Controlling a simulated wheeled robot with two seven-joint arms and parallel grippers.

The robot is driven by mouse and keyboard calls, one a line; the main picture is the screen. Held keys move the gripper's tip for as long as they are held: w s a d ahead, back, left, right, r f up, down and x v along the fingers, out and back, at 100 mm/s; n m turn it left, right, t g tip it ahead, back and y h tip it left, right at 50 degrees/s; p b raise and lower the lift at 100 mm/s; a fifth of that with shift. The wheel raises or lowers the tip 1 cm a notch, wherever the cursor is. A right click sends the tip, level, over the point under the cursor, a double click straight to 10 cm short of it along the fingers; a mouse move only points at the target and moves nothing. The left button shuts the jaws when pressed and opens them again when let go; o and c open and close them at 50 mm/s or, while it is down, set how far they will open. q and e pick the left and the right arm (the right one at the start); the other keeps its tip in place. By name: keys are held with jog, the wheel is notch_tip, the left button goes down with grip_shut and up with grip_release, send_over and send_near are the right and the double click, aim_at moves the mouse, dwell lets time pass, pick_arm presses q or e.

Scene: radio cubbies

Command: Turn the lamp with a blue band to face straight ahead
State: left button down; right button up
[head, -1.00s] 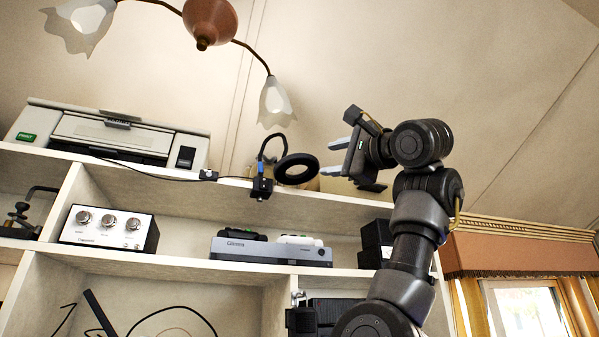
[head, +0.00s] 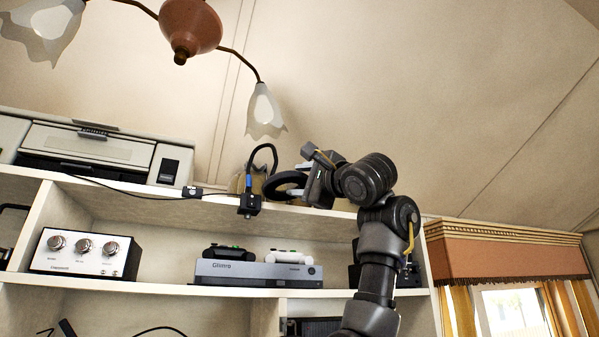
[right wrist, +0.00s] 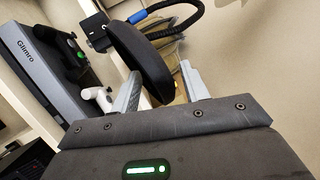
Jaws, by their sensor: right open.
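The lamp with a blue band (head: 249,182) is clamped to the edge of the upper shelf in the head view. It has a black curved neck and a round black ring-shaped head (head: 284,186). My right gripper (head: 298,181) is at the right side of the lamp head. In the right wrist view the lamp head (right wrist: 141,62) lies between the two grey fingers of the open right gripper (right wrist: 162,90), and the blue band (right wrist: 146,16) shows above it. Whether the fingers touch the head cannot be told. My left gripper is not in view.
A printer (head: 95,150) stands on the top shelf to the left. Below are a silver knob box (head: 85,253) and a grey console (head: 258,273) with a black and a white controller (head: 289,257). A hanging ceiling lamp (head: 265,110) is above. A tan object stands behind the lamp.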

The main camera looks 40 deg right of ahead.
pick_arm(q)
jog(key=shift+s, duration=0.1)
pick_arm(e)
jog(key=shift+w, duration=0.1)
jog(key=shift+c, duration=0.4)
grip_shut()
jog(key=shift+a, duration=0.15)
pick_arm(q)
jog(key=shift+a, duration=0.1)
